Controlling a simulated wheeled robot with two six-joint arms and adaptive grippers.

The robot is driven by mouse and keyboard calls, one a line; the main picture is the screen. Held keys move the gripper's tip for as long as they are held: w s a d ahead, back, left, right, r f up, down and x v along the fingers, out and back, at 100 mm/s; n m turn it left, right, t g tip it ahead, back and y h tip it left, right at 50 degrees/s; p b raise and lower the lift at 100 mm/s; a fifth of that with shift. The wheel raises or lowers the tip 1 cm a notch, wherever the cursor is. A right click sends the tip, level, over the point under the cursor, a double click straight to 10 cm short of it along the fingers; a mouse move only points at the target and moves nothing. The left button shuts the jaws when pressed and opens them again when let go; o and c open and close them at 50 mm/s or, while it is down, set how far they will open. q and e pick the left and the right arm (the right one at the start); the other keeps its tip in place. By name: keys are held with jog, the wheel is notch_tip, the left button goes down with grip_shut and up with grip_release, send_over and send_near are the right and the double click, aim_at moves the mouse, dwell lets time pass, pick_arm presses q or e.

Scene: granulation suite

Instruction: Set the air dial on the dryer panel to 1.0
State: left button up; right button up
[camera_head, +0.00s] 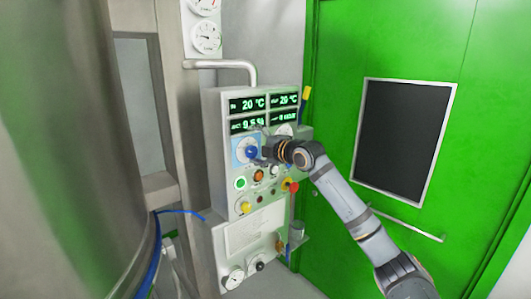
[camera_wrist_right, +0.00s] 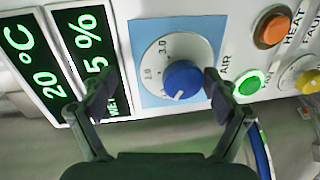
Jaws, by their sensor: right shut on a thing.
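The air dial's blue knob (camera_wrist_right: 183,80) sits on a white scale disc (camera_wrist_right: 160,52) with a pale blue square behind it, beside the word AIR. Readable scale marks include 3.0. A white pointer mark shows low on the knob, but its exact reading cannot be told. In the head view the knob (camera_head: 251,152) is on the dryer panel (camera_head: 225,172). My right gripper (camera_head: 264,152) reaches it from the right; in the wrist view my right gripper (camera_wrist_right: 160,92) has a finger on either side and is shut on the knob. My left gripper is not in view.
Green displays (camera_head: 247,104) sit above the dial. A green button (camera_head: 240,183), an orange HEAT button (camera_head: 259,175), a yellow knob (camera_head: 246,207) and a red stop button (camera_head: 292,187) lie close below. A steel vessel (camera_head: 60,150) stands left; a green door (camera_head: 450,110) right.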

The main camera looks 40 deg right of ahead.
jog(key=shift+s+r+b, duration=0.4)
jog(key=shift+s+b, duration=0.1)
jog(key=shift+b, duration=0.2)
jog(key=shift+s+d+b, duration=0.1)
jog(key=shift+s+b, duration=0.25)
jog(key=s+b, duration=1)
jog(key=b, duration=0.2)
jog(key=shift+s+d+r, duration=0.15)
jog(key=shift+s+r, duration=0.15)
jog(key=shift+r, duration=0.05)
